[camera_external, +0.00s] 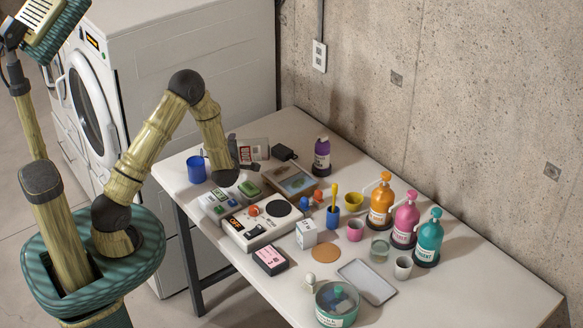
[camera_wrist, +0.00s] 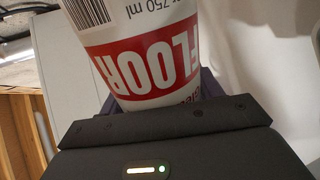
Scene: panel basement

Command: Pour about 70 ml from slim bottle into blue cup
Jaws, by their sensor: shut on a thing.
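The slim bottle, white with a red FLOOR label (camera_wrist: 140,68), fills the upper middle of the wrist view, its print upside down. My gripper (camera_wrist: 157,108) is shut on it. In the external view the bottle (camera_external: 256,147) shows partly behind my arm's end, tilted well over to nearly level, above the table's far left part. The blue cup (camera_external: 197,169) stands upright at the table's left end, just left of my gripper. The bottle's mouth and any stream of liquid cannot be made out, nor can the level in the cup.
A control panel (camera_external: 262,222) and small boxes stand in front of my gripper. A dark purple bottle (camera_external: 322,157) is at the back. Orange (camera_external: 381,202), pink (camera_external: 405,222) and teal (camera_external: 429,240) pump bottles line the right. A concrete wall (camera_external: 450,100) bounds the table's back.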

